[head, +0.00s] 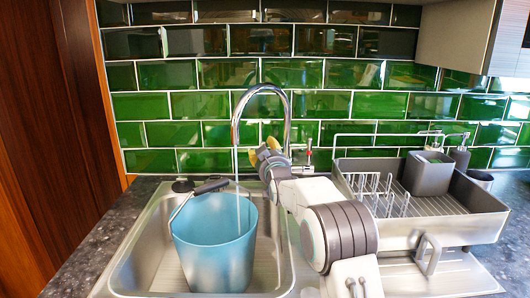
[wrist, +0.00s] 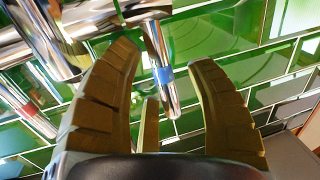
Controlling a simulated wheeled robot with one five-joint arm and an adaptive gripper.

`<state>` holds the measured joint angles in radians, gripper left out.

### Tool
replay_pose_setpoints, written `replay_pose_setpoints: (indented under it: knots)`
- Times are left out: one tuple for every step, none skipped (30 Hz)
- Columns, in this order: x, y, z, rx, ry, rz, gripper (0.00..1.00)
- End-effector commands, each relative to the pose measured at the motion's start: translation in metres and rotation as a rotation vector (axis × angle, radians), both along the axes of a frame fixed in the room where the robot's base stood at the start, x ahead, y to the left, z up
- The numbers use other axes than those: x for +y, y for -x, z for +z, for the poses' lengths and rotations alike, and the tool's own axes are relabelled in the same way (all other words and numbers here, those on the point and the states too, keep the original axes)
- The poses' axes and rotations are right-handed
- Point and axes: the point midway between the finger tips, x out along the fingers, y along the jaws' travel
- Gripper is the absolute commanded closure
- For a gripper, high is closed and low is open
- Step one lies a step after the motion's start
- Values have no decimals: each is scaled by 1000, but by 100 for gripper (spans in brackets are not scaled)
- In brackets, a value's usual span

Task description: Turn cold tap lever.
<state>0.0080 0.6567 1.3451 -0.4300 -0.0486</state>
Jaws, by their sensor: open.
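The chrome tap (head: 286,105) stands behind the sink, its spout arching left. A thin stream of water (head: 238,190) falls from it into the blue bucket (head: 213,250). In the wrist view, the cold tap lever (wrist: 158,58), a chrome rod with a blue band, lies between the spread fingers of my gripper (wrist: 164,56). The gripper is open; I cannot tell whether a finger touches the lever. In the head view my gripper (head: 262,154) is at the tap's left side and hides the cold lever. The red-marked lever (head: 308,147) shows to the right.
The bucket stands in the steel sink (head: 135,268), its dark handle (head: 211,186) near the back rim. A dish rack (head: 455,215) with a grey container (head: 427,175) stands at right. Green tiles (head: 195,105) close off the back, and a cupboard (head: 455,35) hangs upper right.

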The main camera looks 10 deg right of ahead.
Motion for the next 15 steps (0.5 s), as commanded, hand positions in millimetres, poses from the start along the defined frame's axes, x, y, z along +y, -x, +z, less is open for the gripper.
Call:
replay_pose_setpoints:
  knots:
    - [0, 0, 0, 0, 0, 0, 49]
    - [0, 0, 0, 0, 0, 0, 49]
    - [0, 0, 0, 0, 0, 0, 49]
    - [0, 0, 0, 0, 0, 0, 49]
    - [0, 0, 0, 0, 0, 0, 49]
    - [0, 0, 0, 0, 0, 0, 49]
    - [0, 0, 0, 0, 0, 0, 47]
    - [0, 0, 0, -1, 0, 0, 50]
    - [0, 0, 0, -1, 0, 0, 53]
    - [0, 0, 0, -1, 0, 0, 56]
    - [0, 0, 0, -1, 0, 0, 59]
    - [0, 0, 0, -1, 0, 0, 62]
    - [0, 0, 0, -1, 0, 0, 65]
    - [0, 0, 0, -1, 0, 0, 68]
    - [0, 0, 0, -1, 0, 0, 71]
